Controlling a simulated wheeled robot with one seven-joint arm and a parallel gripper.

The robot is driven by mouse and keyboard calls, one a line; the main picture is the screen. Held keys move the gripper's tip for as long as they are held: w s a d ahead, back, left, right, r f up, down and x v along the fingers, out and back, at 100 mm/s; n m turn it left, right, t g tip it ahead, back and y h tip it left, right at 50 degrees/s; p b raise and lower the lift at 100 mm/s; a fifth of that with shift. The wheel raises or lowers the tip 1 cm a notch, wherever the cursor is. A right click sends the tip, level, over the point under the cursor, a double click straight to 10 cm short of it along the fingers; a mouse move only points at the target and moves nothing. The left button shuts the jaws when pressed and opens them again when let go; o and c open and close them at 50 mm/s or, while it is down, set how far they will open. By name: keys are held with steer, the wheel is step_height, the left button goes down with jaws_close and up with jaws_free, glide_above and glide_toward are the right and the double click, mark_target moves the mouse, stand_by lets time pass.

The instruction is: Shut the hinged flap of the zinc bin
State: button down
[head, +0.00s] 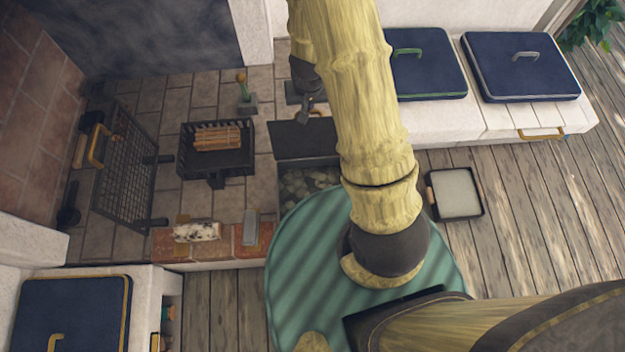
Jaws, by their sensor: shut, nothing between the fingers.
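The zinc bin (277,191) stands on the floor in the middle of the head view, partly hidden by my arm and the green striped round surface. It holds pale grey lumps. Its dark hinged flap (296,141) is open at the bin's far side, leaving the inside in view. My gripper (304,119) is shut and empty, with its tip at the flap's far edge. I cannot tell whether it touches the flap. My arm covers the right part of the bin and flap.
A black grate with logs (217,140) stands left of the bin, near a mesh fire screen (134,172). White benches with navy cushions (521,66) lie at upper right. Plank floor at right is mostly clear.

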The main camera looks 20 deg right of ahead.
mark_target(310, 125)
stand_by(0.3)
steer(key=shift+s+a+r, duration=0.1)
steer(key=shift+s+r, duration=0.1)
steer(key=shift+s, duration=0.3)
steer(key=shift+s+a+r, duration=0.1)
steer(key=shift+s+r, duration=0.1)
steer(key=shift+s, duration=0.4)
steer(key=shift+s+a+r+b, duration=0.1)
steer(key=shift+s+b, duration=0.1)
steer(key=shift+s, duration=0.25)
steer(key=shift+s+a+r+b, duration=0.1)
steer(key=shift+s+b, duration=0.05)
steer(key=shift+s, duration=0.3)
steer(key=shift+s+a+r+b, duration=0.1)
steer(key=shift+s+b, duration=0.05)
steer(key=shift+s, duration=0.4)
steer(key=shift+s+a+r+b, duration=0.1)
steer(key=shift+s+b, duration=0.05)
steer(key=shift+s, duration=0.35)
